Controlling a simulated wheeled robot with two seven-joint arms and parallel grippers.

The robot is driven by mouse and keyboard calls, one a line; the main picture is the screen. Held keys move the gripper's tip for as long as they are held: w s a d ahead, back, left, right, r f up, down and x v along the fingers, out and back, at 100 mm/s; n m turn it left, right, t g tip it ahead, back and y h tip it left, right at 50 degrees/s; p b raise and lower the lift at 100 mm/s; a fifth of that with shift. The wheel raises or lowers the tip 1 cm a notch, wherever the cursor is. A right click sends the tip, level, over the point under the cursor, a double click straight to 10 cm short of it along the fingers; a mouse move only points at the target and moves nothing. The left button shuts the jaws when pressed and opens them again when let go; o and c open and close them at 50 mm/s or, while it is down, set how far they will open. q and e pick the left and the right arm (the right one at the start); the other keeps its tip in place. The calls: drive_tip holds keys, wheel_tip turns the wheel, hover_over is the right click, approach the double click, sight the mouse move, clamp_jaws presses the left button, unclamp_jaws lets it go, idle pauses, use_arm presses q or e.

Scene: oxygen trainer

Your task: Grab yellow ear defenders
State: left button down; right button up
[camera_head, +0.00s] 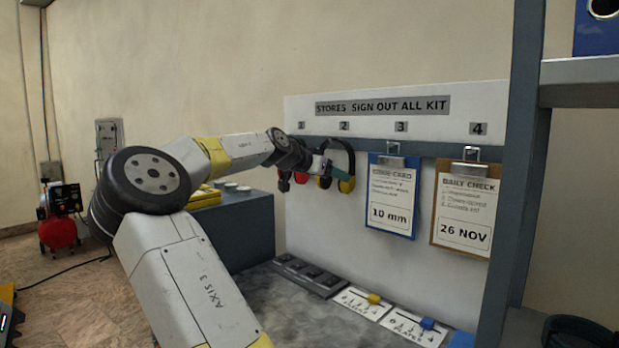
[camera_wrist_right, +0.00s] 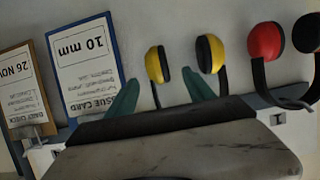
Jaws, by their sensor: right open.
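The yellow ear defenders hang at position 2 on the wall board, with a black headband and yellow cups (camera_head: 347,184). In the right wrist view, which looks upside down, their cups (camera_wrist_right: 154,66) stand just beyond my right gripper (camera_wrist_right: 162,80). The gripper's two green fingers are open and apart, with nothing visibly held. In the head view my right gripper (camera_head: 321,166) is at the headband's left side and partly covers the defenders. I cannot tell whether the fingers touch the band. My left gripper is not in view.
Red ear defenders (camera_wrist_right: 265,42) hang beside the yellow ones at position 1. A blue clipboard (camera_head: 391,229) and a brown clipboard (camera_head: 451,240) hang to the right. A grey shelf post (camera_head: 517,165) stands nearer. Below is a bench (camera_head: 290,310) with labelled cards.

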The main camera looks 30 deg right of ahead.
drive_tip(key=x, duration=0.8)
drive_tip(key=shift+s, duration=0.2)
drive_tip(key=shift+c, duration=0.4)
drive_tip(key=shift+r, duration=0.1)
clamp_jaws()
